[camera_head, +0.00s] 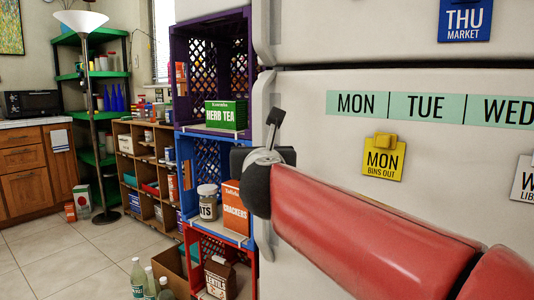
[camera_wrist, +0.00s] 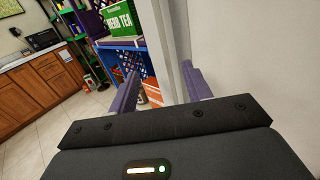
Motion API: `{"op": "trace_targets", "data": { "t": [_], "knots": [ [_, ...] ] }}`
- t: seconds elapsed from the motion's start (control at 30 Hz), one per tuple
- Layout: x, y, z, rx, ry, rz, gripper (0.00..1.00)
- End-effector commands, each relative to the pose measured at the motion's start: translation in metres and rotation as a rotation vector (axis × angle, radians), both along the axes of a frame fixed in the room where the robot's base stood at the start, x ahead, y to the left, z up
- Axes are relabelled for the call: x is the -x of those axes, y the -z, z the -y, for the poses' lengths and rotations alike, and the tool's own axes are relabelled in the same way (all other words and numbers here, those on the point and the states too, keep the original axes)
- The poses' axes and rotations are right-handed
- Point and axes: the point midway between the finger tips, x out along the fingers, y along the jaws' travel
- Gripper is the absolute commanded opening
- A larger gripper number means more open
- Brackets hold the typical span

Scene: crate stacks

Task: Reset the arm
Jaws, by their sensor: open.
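My gripper (camera_wrist: 160,71) is open in the wrist view, with its two purple-grey fingers apart and nothing between them. The fingers point toward the crate stack and the edge of the white fridge (camera_wrist: 255,45). In the head view my red arm reaches in from the lower right across the fridge front. Its dark wrist end (camera_head: 257,190) is beside the blue crate (camera_head: 184,153), and the fingertips are hard to make out there. The green herb tea box (camera_head: 226,115) stands in the purple crate (camera_head: 181,75) above.
The blue crate holds a jar (camera_head: 207,203) and an orange crackers box (camera_head: 235,208). A red crate (camera_head: 221,244) with a brown carton (camera_head: 219,277) is below. Bottles (camera_head: 138,279) stand on the floor. The fridge (camera_head: 400,60) is close on the right; open tiled floor (camera_head: 45,250) lies left.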

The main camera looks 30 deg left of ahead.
Motion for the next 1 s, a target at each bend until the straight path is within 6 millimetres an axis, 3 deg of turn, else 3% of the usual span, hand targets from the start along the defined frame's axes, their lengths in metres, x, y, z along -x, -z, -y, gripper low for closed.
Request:
{"op": "trace_targets", "data": {
  "t": [0.23,0.37,0.47,0.6,0.7,0.9,1.0],
  "knots": [
    [0.0,-0.001,0.002,0.018,-0.003,0.016,0.49],
    [0.002,-0.004,0.028,0.227,-0.025,0.184,0.49],
    [0.009,0.007,0.071,0.603,-0.066,0.42,0.49],
    [0.026,0.065,0.157,1.259,-0.195,0.678,0.49],
    [0.043,0.113,0.215,1.611,-0.334,0.748,0.49],
    [0.095,0.203,0.327,2.11,-0.713,0.761,0.49],
    [0.129,0.243,0.376,2.257,-0.939,0.736,0.49]
  ]
}}
